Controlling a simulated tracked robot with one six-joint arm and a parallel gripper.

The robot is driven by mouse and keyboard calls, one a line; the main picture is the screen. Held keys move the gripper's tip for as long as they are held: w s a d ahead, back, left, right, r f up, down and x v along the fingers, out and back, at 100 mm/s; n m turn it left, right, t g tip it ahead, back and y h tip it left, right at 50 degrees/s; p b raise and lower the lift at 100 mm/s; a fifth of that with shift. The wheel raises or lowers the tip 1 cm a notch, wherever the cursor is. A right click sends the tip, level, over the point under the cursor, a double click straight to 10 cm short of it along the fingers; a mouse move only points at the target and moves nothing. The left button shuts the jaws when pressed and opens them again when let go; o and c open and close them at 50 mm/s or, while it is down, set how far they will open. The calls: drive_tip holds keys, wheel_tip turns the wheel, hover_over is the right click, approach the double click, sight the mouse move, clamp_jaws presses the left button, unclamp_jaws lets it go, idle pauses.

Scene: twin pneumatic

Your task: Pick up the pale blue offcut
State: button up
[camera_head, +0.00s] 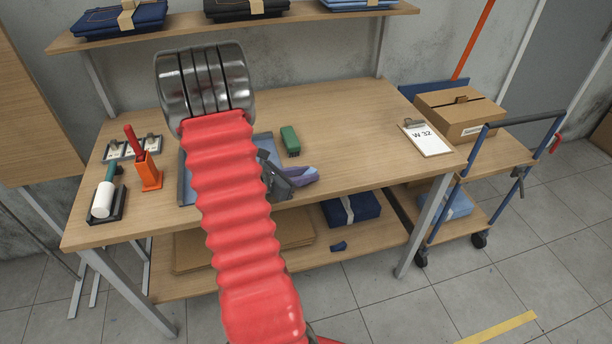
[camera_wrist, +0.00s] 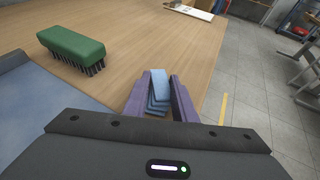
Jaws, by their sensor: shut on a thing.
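The pale blue offcut (camera_wrist: 158,94) shows in the wrist view as a folded or layered strip between the two purple fingers of my gripper (camera_wrist: 160,82). My gripper is shut on it. In the head view, my gripper (camera_head: 304,176) is near the front edge of the workbench (camera_head: 340,120), to the right of my red arm sleeve. The offcut cannot be told apart from the fingers there. Whether it touches the bench top is hard to tell.
A green brush (camera_head: 290,141) lies behind my gripper on the bench. A blue-grey tray (camera_head: 184,180) is partly hidden by my arm. An orange holder (camera_head: 149,172) stands at left, a clipboard (camera_head: 427,138) at right. A cart (camera_head: 500,155) stands beside the bench. The bench's right half is mostly clear.

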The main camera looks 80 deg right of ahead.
drive_tip(key=shift+r, duration=0.15)
wheel_tip(320, 180, up, 10)
idle(0.5)
idle(0.6)
